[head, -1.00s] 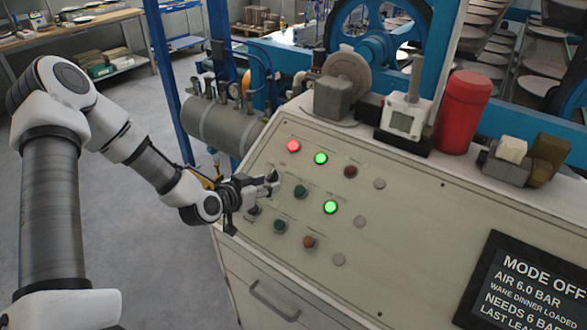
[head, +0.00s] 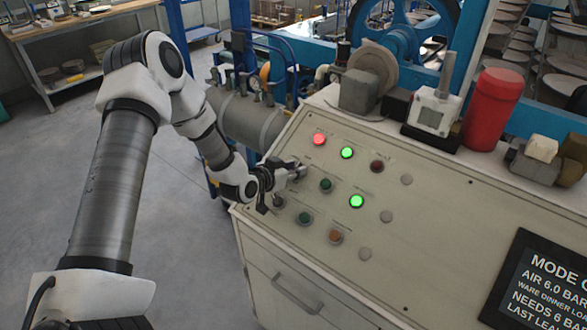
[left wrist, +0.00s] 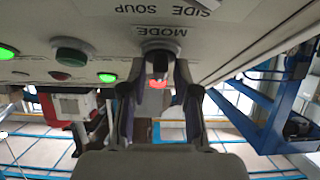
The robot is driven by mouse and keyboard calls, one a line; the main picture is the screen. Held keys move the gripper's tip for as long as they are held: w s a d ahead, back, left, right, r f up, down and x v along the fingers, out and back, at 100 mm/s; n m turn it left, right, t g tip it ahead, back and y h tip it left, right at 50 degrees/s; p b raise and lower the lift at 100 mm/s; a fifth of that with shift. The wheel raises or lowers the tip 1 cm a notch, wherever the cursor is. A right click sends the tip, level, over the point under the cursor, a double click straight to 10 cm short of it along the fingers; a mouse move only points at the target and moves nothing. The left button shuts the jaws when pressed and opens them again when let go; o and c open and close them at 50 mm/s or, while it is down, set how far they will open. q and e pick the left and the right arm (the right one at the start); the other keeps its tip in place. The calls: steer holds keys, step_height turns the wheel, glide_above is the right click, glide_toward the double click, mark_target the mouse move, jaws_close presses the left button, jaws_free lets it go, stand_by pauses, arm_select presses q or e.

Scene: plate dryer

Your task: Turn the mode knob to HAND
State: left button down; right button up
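The mode knob (left wrist: 158,62) shows in the left wrist view, dark on a grey round base, with a red part toward me. It sits by the upside-down MODE label on the panel. My left gripper (left wrist: 160,80) has one finger on each side of it, with small gaps visible, so it looks open around the knob. In the head view my left gripper (head: 290,174) is at the panel's left column, below the red light, and hides most of the knob. The display (head: 540,285) at the lower right reads "MODE O", cut off by the picture edge. My right gripper is not in view.
The sloped panel (head: 440,225) carries a lit red light (head: 319,140), lit green lights (head: 347,153) and several buttons close to my gripper. A red canister (head: 493,108) and a small gauge box (head: 432,115) stand on top. Open floor lies left of the cabinet.

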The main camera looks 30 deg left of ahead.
arm_select(q)
steer(key=shift+w+d+f+n+y+b, duration=0.1)
steer(key=shift+n+y+b, duration=0.8)
steer(key=shift+n, duration=0.4)
steer(key=n+y+b, duration=0.1)
steer(key=n, duration=0.1)
steer(key=shift+d+n+g+y, duration=0.1)
steer(key=shift+n+g+y, duration=0.2)
steer(key=shift+n+y, duration=0.1)
steer(key=n+y+b, duration=0.1)
steer(key=n, duration=0.1)
steer(key=shift+n+g, duration=0.3)
steer(key=shift+d+r+n+g+y, duration=0.15)
steer(key=shift+n+g+y, duration=0.45)
steer(key=shift+n, duration=0.6)
steer(key=shift+w, duration=0.1)
